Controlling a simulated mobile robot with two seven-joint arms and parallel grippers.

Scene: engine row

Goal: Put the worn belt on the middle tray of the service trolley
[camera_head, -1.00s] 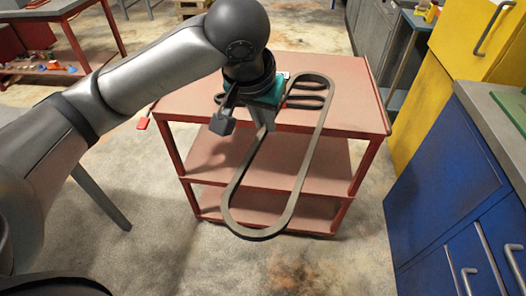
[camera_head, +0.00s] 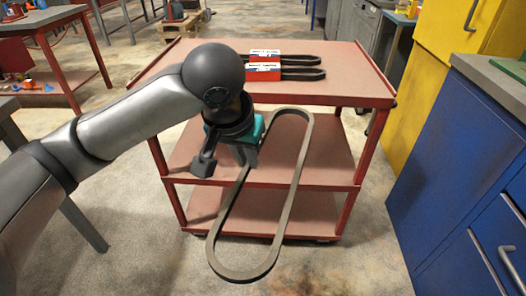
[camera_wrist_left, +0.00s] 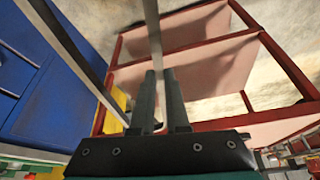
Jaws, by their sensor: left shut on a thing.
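The worn belt (camera_head: 293,190) is a long grey-brown loop. My left gripper (camera_head: 246,162) is shut on its left strand, and in the left wrist view the belt (camera_wrist_left: 153,30) runs between the two fingers (camera_wrist_left: 158,95). The loop slants in front of the red service trolley (camera_head: 290,98). Its upper end overlaps the opening above the middle tray (camera_head: 328,160) in the picture, and its lower end hangs below the tray's front edge. I cannot tell whether the belt touches the tray. My right gripper is not in view.
Black belts (camera_head: 300,74) in red-and-white sleeves lie on the trolley's top tray. The middle tray carries no other thing that I can see. A blue cabinet (camera_head: 450,170) and a yellow cabinet (camera_head: 440,60) stand at the right. A red table (camera_head: 45,20) stands at the back left.

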